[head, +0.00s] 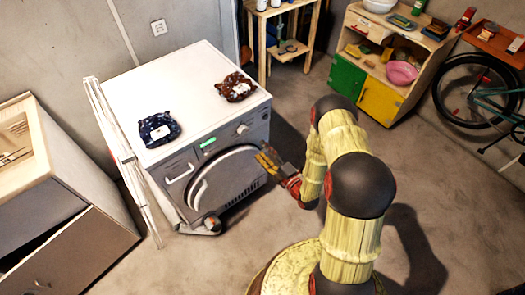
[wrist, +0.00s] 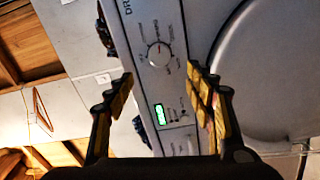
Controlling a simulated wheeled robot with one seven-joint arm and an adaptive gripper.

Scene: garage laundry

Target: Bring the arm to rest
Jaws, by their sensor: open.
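My arm (head: 345,185) reaches from my base toward the front of a grey and white dryer. My gripper (head: 270,160) is in front of the dryer, near the upper right of its round door. In the wrist view my gripper (wrist: 158,105) is open, with its two fingers well apart and nothing between them. The dryer's control panel (wrist: 155,60), with a knob and a lit green display, shows beyond the fingers. In the head view the dryer's door (head: 225,182) looks shut. I cannot tell whether the gripper touches the dryer.
A dark blue patterned bundle (head: 159,129) and a brown patterned bundle (head: 235,87) lie on the dryer top (head: 180,75). A folded white rack (head: 125,160) leans at its left side. A cabinet (head: 375,70) and a bicycle (head: 480,95) stand at the back right. The floor at right is clear.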

